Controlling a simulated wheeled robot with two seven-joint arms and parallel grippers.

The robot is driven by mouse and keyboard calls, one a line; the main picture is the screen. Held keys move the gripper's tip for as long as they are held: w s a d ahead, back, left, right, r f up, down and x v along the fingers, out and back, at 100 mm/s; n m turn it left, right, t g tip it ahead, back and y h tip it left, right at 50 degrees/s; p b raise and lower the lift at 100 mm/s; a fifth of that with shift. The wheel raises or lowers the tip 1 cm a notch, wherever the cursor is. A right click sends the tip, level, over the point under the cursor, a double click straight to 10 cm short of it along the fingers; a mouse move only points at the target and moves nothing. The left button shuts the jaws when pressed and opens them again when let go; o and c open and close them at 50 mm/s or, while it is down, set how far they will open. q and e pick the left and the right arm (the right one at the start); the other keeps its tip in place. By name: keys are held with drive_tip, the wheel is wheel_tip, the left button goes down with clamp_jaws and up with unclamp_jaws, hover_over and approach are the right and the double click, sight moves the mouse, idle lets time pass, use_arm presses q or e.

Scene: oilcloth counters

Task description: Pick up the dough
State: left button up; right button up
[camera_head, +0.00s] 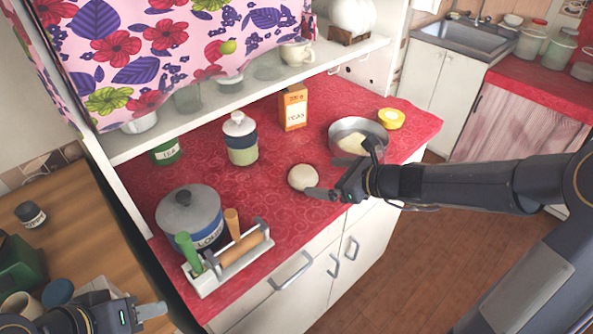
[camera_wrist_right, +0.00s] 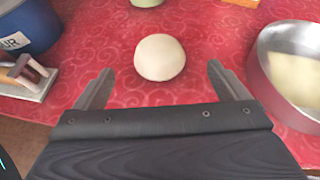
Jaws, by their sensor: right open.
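The dough (camera_head: 303,177) is a pale, smooth round ball on the red patterned counter (camera_head: 290,215). In the right wrist view the dough (camera_wrist_right: 160,57) is whole, ahead of my palm and centred between the two fingertips in the picture. My right gripper (camera_head: 341,170) is open and empty just right of the dough; it also shows in the right wrist view (camera_wrist_right: 160,70). One fingertip lies close to the dough's lower right edge in the head view; I cannot tell whether it touches. My left gripper (camera_head: 150,311) is at the lower left, away from the dough, its jaws unclear.
A metal bowl (camera_head: 374,127) with pale contents stands right of the dough. A blue pot (camera_head: 190,213), a utensil holder (camera_head: 212,278), a lidded jar (camera_head: 242,152) and an orange box (camera_head: 293,107) stand around it. Counter immediately around the dough is clear.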

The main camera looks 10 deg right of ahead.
sight(308, 173)
drive_tip(key=x, duration=0.8)
drive_tip(key=shift+a+r+b, duration=0.1)
drive_tip(key=shift+r+b, duration=0.05)
drive_tip(key=shift+b, duration=0.15)
drive_tip(key=shift+s, duration=0.1)
drive_tip(key=shift+c, duration=0.2)
drive_tip(key=c, duration=1.1)
drive_tip(key=shift+r, duration=0.15)
